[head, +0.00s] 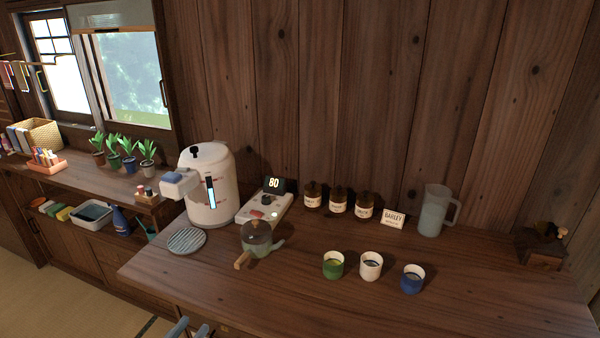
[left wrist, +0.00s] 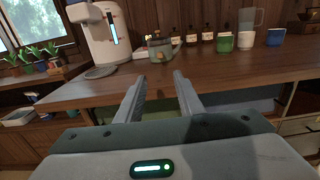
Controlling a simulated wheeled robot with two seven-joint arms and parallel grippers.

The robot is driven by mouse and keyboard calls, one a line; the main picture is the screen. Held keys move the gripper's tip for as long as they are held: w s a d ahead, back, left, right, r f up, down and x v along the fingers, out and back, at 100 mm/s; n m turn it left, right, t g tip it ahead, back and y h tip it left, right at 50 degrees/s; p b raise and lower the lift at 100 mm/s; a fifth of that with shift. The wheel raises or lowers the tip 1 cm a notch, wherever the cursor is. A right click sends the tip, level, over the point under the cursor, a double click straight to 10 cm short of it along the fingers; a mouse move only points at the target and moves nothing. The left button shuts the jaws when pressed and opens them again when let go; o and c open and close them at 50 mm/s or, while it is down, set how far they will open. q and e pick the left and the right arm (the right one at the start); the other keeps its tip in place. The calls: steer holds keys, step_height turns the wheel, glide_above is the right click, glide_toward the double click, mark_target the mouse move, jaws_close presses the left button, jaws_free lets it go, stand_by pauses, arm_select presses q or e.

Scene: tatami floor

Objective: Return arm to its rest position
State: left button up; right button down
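My left gripper (head: 190,328) shows at the bottom edge of the head view, in front of the wooden counter's front edge. In the left wrist view its two fingers (left wrist: 159,76) stand apart with nothing between them, so it is open and empty. It points toward the counter (left wrist: 85,93) and touches nothing that I can see. My right gripper is in neither view.
On the counter stand a white water dispenser (head: 209,185), a teapot (head: 257,240), a control box reading 80 (head: 264,207), several jars (head: 338,201), three cups (head: 371,265) and a pitcher (head: 436,212). The counter's front right is bare.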

arm_select(q)
steer(key=s+f+m+g+y, duration=0.1)
steer(key=s+f+m+g, duration=0.3)
steer(key=f, duration=0.7)
steer(key=s+f+m+y, duration=0.25)
steer(key=f+m, duration=0.45)
steer(key=f, duration=0.4)
steer(key=s+f+m+g+y, duration=0.1)
steer(key=s+f+m+g, duration=0.3)
steer(key=f, duration=0.7)
steer(key=s+d+f+m+g, duration=0.2)
steer(key=s+f+m, duration=0.7)
steer(key=s+f, duration=0.1)
steer(key=s+d+f+m+g, duration=0.2)
steer(key=s+f+m, duration=0.8)
steer(key=s, duration=0.2)
steer(key=shift+s+d+f+m, duration=0.25)
steer(key=shift+s+d+m, duration=0.05)
steer(key=shift+s+d, duration=0.05)
steer(key=shift+y, duration=0.25)
